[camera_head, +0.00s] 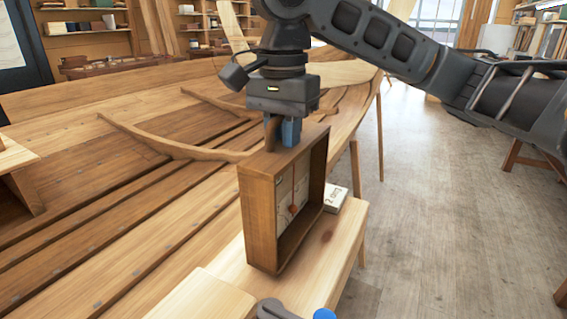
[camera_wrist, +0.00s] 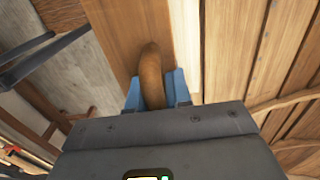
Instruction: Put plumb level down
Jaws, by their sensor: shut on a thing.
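The plumb level (camera_head: 258,215) is an upright wooden box frame with a pale face, a thin line and a small reddish bob inside. It stands over the pale wooden bench top (camera_head: 325,265); I cannot tell whether its lower edge touches. My gripper (camera_head: 282,133) is above it, pointing down, with blue fingers shut on the curved brown handle at its top. In the wrist view, the handle (camera_wrist: 151,75) sits between the blue fingertips, with the wooden top of the level (camera_wrist: 115,35) beyond. The far side of the level is hidden.
A small white block (camera_head: 335,198) with lettering lies on the bench behind the level. A grey tool (camera_head: 272,309) and a blue round thing (camera_head: 325,314) are at the near edge. The planked hull (camera_head: 120,190) fills the left. Open floor (camera_head: 430,200) lies to the right.

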